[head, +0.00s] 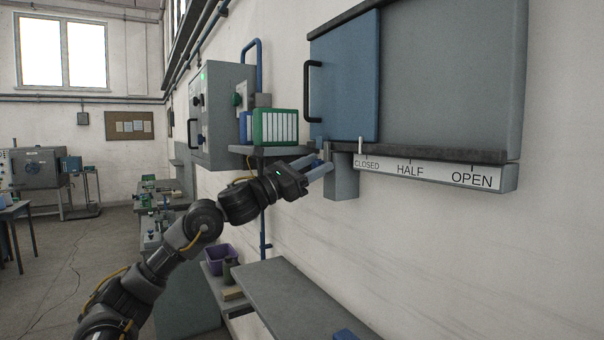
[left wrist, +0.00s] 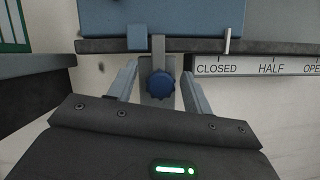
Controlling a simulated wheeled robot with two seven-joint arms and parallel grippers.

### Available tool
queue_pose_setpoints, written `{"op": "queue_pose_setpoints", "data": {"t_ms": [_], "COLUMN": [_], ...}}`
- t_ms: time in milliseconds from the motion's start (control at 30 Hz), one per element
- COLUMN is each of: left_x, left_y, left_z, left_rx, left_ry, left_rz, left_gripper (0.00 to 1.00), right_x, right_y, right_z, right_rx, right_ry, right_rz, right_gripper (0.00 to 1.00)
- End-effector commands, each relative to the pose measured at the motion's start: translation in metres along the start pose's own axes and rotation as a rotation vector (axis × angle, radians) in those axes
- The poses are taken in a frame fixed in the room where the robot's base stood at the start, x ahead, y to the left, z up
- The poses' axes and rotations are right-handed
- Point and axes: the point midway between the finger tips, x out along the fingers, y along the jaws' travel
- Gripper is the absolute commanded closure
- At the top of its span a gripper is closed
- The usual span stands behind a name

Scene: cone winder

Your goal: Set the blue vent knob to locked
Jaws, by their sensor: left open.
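The blue vent knob (left wrist: 161,85) shows in the left wrist view as a round, scalloped knob on a grey bracket under the blue sliding door (left wrist: 160,17). My left gripper (left wrist: 160,90) is open, with one finger on each side of the knob and a gap on both sides. In the head view the left gripper (head: 322,166) reaches to the grey bracket block (head: 342,178), and the knob (head: 317,163) is mostly hidden by the fingers. No locked marking is readable on the knob. My right gripper is not in view.
A label strip (head: 435,174) reads CLOSED, HALF and OPEN, with a pointer pin (head: 361,146) at CLOSED. A shelf with a green-framed box (head: 275,127) and a grey control cabinet (head: 222,110) stand left of the door. A grey bench (head: 295,298) lies below.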

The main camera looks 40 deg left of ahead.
Motion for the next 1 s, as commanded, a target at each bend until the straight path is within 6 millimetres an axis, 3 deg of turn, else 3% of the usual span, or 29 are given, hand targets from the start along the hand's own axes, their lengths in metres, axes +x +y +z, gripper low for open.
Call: {"op": "queue_pose_setpoints", "data": {"t_ms": [300,500,700,1000], "left_x": [-0.061,-0.089,-0.101,-0.103], "left_y": [-0.001,-0.001,0.000,0.000], "left_z": [-0.010,-0.007,-0.003,0.001], "left_rx": [0.007,0.004,0.002,0.001], "left_ry": [0.004,0.002,-0.001,-0.002], "left_rz": [0.003,0.003,0.002,0.000], "left_gripper": [0.50,0.50,0.50,0.50], "right_x": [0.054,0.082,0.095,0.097], "right_y": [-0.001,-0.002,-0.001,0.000], "right_z": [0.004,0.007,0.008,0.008], "right_rx": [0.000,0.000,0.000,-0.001], "right_ry": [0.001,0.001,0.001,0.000], "right_rz": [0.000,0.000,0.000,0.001], "right_gripper": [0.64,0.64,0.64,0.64]}}
